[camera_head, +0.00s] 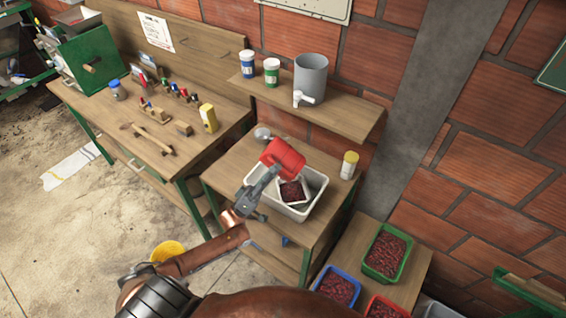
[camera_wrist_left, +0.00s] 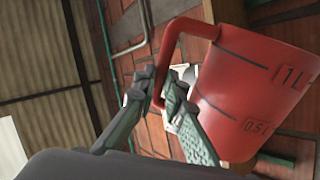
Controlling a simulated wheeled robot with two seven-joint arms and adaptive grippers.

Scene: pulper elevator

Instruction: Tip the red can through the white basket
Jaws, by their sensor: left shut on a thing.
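The red can (camera_head: 284,154), a jug with a handle and 0.5L and 1L marks, is held tilted over the white tub (camera_head: 318,199) on the middle table. My left gripper (camera_head: 268,174) is shut on its handle; the grip also shows in the left wrist view (camera_wrist_left: 163,90), beside the red can (camera_wrist_left: 250,85). A small white basket (camera_head: 307,194) with dark red berries in it sits within the tub, just below and right of the can. The can's inside is hidden. My right gripper is not in view.
A yellow-lidded jar (camera_head: 349,165) stands right of the tub. A shelf (camera_head: 338,115) behind holds a grey pot (camera_head: 311,76) and two jars. A green crate (camera_head: 385,252) of berries and other crates stand at lower right. A tool bench (camera_head: 165,165) is at left.

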